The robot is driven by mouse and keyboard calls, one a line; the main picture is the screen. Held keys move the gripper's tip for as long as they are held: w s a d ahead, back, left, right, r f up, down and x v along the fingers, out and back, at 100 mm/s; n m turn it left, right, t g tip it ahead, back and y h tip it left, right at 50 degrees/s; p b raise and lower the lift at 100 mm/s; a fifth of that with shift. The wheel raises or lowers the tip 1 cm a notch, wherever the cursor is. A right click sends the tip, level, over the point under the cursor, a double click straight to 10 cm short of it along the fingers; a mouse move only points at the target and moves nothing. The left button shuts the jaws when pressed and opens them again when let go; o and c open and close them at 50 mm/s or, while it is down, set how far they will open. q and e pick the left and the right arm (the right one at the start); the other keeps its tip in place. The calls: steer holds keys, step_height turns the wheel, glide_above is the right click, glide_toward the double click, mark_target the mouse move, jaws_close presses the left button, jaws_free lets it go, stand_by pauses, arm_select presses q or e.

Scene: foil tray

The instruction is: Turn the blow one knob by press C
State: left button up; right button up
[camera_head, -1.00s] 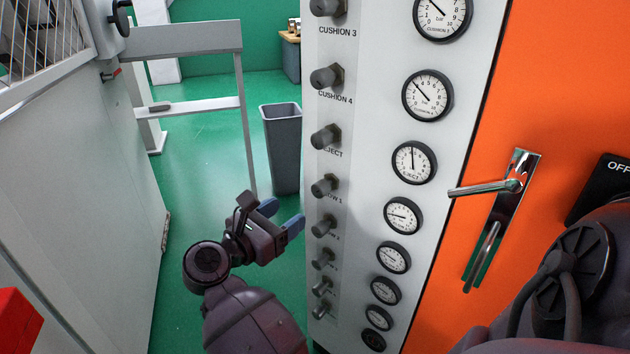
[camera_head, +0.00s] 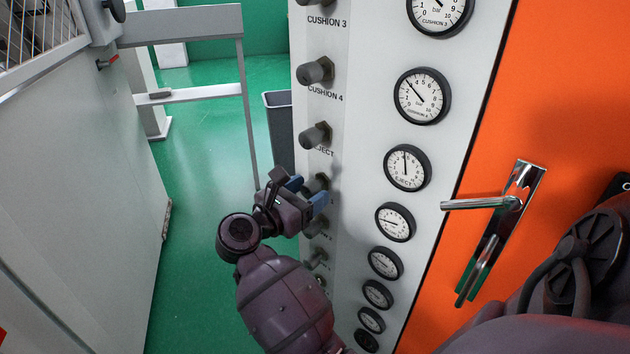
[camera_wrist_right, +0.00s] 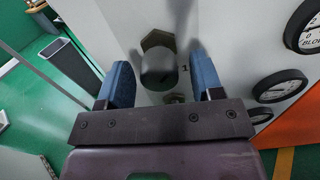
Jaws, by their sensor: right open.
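The blow one knob (camera_head: 315,184) is a dark grey knob on the light panel, just below the eject knob (camera_head: 314,136). In the right wrist view the knob (camera_wrist_right: 158,70) shows ahead, between the two blue fingertips, with a "1" below it to the right. My right gripper (camera_head: 306,193) is open at the panel's left edge, its fingers one on either side of the knob. In the wrist view the right gripper (camera_wrist_right: 163,84) holds nothing; contact with the knob cannot be told. My arm hides part of the lower knobs. My left gripper is out of view.
Several gauges (camera_head: 395,222) run down the panel right of the knobs. A chrome door handle (camera_head: 490,203) sits on the orange door (camera_head: 560,90). A grey bin (camera_head: 281,135) stands behind the panel's left edge. Green floor (camera_head: 200,160) is open to the left.

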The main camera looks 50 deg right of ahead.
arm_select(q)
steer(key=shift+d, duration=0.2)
arm_select(e)
steer(key=shift+d, duration=0.35)
steer(key=c, duration=0.9)
steer(key=shift+f+m+b, duration=0.15)
steer(key=shift+m+b, duration=0.15)
steer(key=shift+f+m+b, duration=0.15)
steer(key=shift+m+b, duration=0.6)
steer(key=shift+m, duration=0.15)
steer(key=shift+m+b, duration=0.75)
steer(key=shift+m, duration=0.45)
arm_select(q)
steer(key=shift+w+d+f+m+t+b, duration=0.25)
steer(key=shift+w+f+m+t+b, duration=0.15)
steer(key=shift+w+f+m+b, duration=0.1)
arm_select(e)
steer(key=shift+r+m, duration=0.25)
steer(key=shift+m, duration=0.25)
steer(key=shift+r, duration=0.1)
